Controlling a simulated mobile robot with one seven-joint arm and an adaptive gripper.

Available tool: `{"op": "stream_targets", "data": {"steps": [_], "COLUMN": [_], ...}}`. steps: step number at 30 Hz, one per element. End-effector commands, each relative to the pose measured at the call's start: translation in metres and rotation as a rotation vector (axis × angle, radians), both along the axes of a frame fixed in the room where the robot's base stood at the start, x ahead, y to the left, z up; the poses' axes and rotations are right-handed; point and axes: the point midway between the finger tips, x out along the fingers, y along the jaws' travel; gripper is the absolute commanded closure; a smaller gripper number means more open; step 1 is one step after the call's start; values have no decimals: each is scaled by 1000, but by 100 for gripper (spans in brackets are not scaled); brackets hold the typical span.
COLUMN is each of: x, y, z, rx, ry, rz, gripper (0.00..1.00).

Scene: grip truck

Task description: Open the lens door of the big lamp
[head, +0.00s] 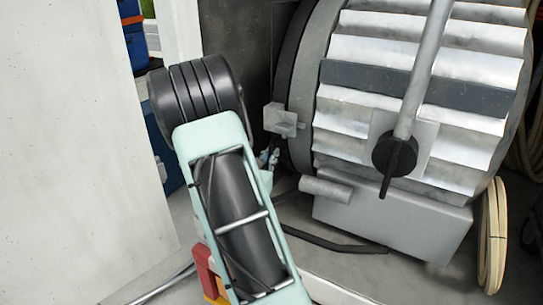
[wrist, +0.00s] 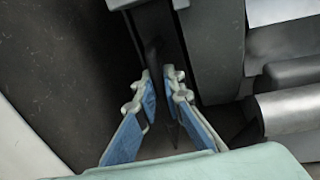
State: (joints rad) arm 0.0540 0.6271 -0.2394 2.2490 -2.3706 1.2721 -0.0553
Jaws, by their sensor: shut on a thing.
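The big lamp (head: 420,95) has a ribbed silver housing and lies with its front facing left, towards a dark wall. The lens door (head: 290,70) is the dark round rim at that front, seen nearly edge-on. It stands close against the grey front ring, and a small grey block (head: 280,120) sits beside it. My gripper (head: 271,158) is at the lower front of the lamp, partly hidden by my arm. In the wrist view, my gripper's blue-padded fingers (wrist: 160,82) are nearly together on a thin dark part, which looks like the lens door's edge (wrist: 155,45). The exact contact is hard to see.
A large pale panel (head: 75,150) stands at the left. A dark wall (head: 240,40) is close to the lamp's front, leaving a narrow gap. A grey yoke bar with a black knob (head: 394,155) crosses the housing. A black cable (head: 335,243) lies below, and coiled cable (head: 493,235) is at right.

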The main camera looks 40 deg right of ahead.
Motion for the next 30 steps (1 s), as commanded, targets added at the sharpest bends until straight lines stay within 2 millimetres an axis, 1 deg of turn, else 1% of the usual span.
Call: {"op": "stream_targets", "data": {"steps": [9,13,17,26,27,30], "x": [62,81,89,90,89,89], "y": [18,25,29,30,30,30], "z": [1,2,3,3,3,2], "rx": [-5,1,2,3,3,4], "ry": [-19,-22,-24,-23,-23,-22], "rz": [-3,-3,-3,-1,-1,-1], "gripper": [100,100,100,100,87,76]}}
